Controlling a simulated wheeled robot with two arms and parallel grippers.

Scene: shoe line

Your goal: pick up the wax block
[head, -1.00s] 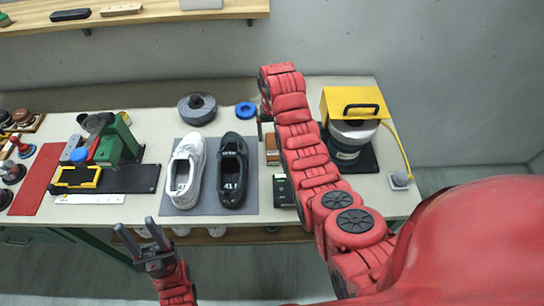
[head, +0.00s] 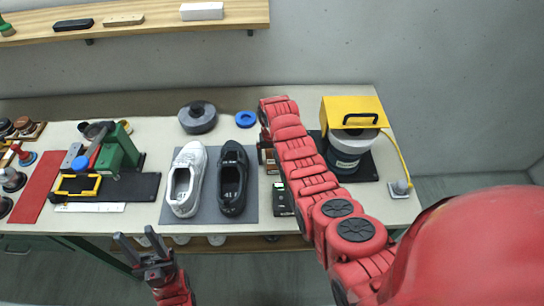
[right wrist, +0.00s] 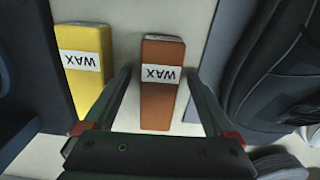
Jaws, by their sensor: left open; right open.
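A brown block with a white WAX label (right wrist: 160,85) lies on the light bench top in the right wrist view. It is partly visible beside my right arm in the head view (head: 271,160). My right gripper (right wrist: 158,78) is open, with one finger on each side of the brown block and light bench showing between; I cannot tell its height. A yellow block, also labelled WAX (right wrist: 83,75), lies to the left of the left finger. My left gripper (head: 135,236) is open and empty in front of the bench.
A white shoe (head: 185,180) and a black shoe (head: 232,180) stand on a grey mat (head: 209,208), close to the blocks. A dark box (head: 281,200) lies in front of them. A yellow-topped machine (head: 350,140) stands to the right.

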